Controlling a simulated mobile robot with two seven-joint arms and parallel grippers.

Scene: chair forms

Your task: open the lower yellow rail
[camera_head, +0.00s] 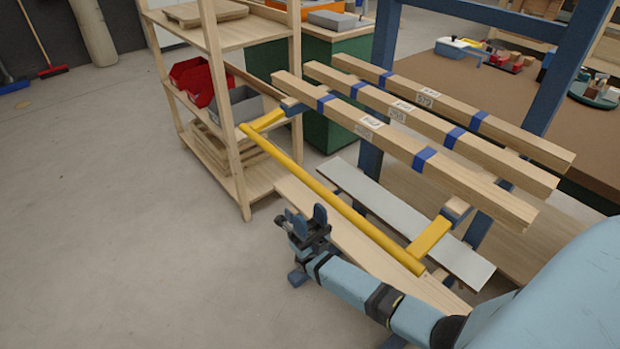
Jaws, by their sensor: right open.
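The yellow rail (335,200) is a long round bar, running from the shelf side at upper left down to the lower right. Flat yellow arms at its ends (430,237) join it to the blue frame, below the wooden beams. My right gripper (306,222) is open and empty, with dark fingers pointing up. In the picture it lies just left of and below the middle of the rail, apart from it. My right arm comes in from the lower right. My left gripper is not in view.
Three wooden beams with blue bands (400,150) lie above the rail. A wooden shelf (235,130) with red and grey bins stands at upper left. A light board (400,222) and a plank lie low beneath the frame.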

